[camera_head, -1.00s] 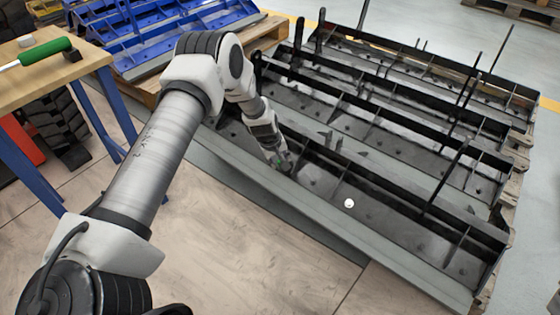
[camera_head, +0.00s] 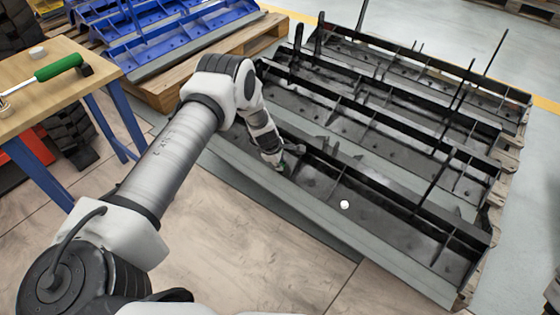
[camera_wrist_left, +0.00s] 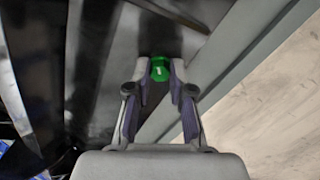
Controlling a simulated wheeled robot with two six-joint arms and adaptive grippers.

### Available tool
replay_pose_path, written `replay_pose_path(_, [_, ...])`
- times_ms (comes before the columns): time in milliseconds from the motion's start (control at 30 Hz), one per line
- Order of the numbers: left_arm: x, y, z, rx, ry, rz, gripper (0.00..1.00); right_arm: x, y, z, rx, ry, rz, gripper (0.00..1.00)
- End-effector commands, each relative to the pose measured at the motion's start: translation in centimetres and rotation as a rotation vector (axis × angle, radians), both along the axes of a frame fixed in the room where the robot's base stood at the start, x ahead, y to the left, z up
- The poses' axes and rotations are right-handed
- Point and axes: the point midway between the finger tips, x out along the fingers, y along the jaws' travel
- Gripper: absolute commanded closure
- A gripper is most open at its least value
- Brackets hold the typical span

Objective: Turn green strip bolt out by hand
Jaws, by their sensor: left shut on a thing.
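My left gripper (camera_head: 279,166) reaches down into the nearest black steel strip (camera_head: 370,219) on the pallet. In the left wrist view its two fingers (camera_wrist_left: 160,80) stand on either side of a green bolt head (camera_wrist_left: 159,69), which carries a small white mark, and are shut on it. In the head view only a speck of the green bolt (camera_head: 284,167) shows by the fingertips. The bolt's lower part is hidden. My right gripper is not in view.
A white round piece (camera_head: 344,205) lies on the strip right of my gripper. Upright black rods and ribs (camera_head: 455,167) rise from the black strips. A wooden table (camera_head: 88,90) with a green-handled tool (camera_head: 58,68) stands at left. Blue parts (camera_head: 180,40) lie on a pallet behind.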

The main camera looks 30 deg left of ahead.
Motion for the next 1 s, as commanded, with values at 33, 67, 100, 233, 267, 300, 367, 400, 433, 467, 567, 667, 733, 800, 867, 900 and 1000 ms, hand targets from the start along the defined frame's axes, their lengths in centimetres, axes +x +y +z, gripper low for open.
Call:
replay_pose_path(33, [-0.1,0.0,0.9,-0.027,0.005,0.082,1.0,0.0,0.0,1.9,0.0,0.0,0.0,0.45])
replay_pose_path(67, [-0.1,0.0,1.0,-0.05,0.008,0.154,1.0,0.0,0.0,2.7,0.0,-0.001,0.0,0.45])
replay_pose_path(100, [-0.1,0.0,1.1,-0.086,0.013,0.255,1.0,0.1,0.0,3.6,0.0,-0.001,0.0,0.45])
replay_pose_path(233, [-0.1,0.0,0.5,-0.19,0.023,0.554,1.0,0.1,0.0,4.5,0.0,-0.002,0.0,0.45])
replay_pose_path(267, [-0.1,0.0,0.4,-0.209,0.026,0.61,1.0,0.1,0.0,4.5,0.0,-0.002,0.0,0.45])
replay_pose_path(300, [-0.1,0.0,0.2,-0.229,0.028,0.669,1.0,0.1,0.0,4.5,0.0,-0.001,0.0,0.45])
replay_pose_path(367, [-0.1,0.0,0.1,-0.248,0.029,0.724,1.0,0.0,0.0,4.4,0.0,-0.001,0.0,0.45])
replay_pose_path(400, [-0.1,0.0,0.1,-0.254,0.029,0.74,1.0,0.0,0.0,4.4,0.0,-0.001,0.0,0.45])
replay_pose_path(433, [-0.1,0.0,0.0,-0.255,0.03,0.743,1.0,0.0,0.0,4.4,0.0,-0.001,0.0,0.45])
replay_pose_path(467, [-0.1,0.0,0.0,-0.255,0.03,0.743,1.0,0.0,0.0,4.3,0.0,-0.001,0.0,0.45])
replay_pose_path(567, [-0.1,0.0,0.0,-0.255,0.029,0.741,1.0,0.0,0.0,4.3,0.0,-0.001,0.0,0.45])
replay_pose_path(667, [-0.1,0.0,0.0,-0.259,0.03,0.756,1.0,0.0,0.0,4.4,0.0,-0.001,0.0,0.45])
replay_pose_path(733, [-0.1,0.0,0.1,-0.285,0.033,0.832,1.0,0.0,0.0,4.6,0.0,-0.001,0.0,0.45])
replay_pose_path(800, [-0.1,0.0,0.1,-0.331,0.038,0.967,1.0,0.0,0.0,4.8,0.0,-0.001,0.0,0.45])
replay_pose_path(867, [-0.1,0.0,0.1,-0.378,0.043,1.098,1.0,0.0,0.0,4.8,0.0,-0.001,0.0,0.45])
replay_pose_path(900, [-0.1,0.0,0.1,-0.407,0.046,1.184,1.0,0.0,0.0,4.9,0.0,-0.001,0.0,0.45])
replay_pose_path(1000, [-0.1,0.0,0.1,-0.478,0.054,1.39,1.0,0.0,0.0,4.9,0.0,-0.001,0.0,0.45])
